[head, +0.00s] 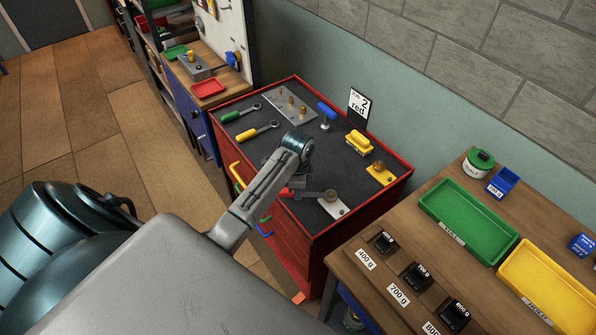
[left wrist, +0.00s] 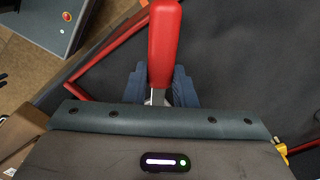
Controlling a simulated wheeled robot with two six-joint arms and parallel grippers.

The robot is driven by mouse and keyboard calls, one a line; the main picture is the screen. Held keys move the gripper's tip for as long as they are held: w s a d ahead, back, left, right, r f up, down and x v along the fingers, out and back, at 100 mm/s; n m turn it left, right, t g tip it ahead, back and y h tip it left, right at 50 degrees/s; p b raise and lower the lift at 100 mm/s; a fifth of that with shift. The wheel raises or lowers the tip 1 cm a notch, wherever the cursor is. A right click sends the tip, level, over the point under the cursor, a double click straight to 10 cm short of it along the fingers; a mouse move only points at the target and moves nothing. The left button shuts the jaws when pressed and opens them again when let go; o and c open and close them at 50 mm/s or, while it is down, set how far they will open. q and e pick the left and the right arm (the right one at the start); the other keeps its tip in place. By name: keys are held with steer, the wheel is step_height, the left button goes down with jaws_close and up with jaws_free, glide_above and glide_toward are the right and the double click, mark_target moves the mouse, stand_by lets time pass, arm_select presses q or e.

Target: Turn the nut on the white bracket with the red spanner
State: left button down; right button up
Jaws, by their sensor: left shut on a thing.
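The red spanner (left wrist: 164,45) shows in the left wrist view as a thick red handle between the blue fingers of my left gripper (left wrist: 161,88), which is shut on it. In the head view, my left gripper (head: 296,184) is low over the near side of the chest top, partly hidden by its own wrist. A bit of red handle (head: 285,192) shows there. The white bracket (head: 336,209) lies to its right, near the chest's front edge. A grey round part, seemingly the spanner's head, is over the bracket; the nut cannot be made out clearly. My right gripper is not in view.
The red chest (head: 388,192) has a dark top. A wooden table (head: 400,237) stands right.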

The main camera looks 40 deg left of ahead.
arm_select(q)
steer(key=shift+w+a, duration=0.15)
stand_by(0.3)
steer(key=shift+s+d+n, duration=0.45)
steer(key=shift+s+n, duration=0.2)
steer(key=shift+n, duration=0.05)
steer(key=shift+r, duration=2.95)
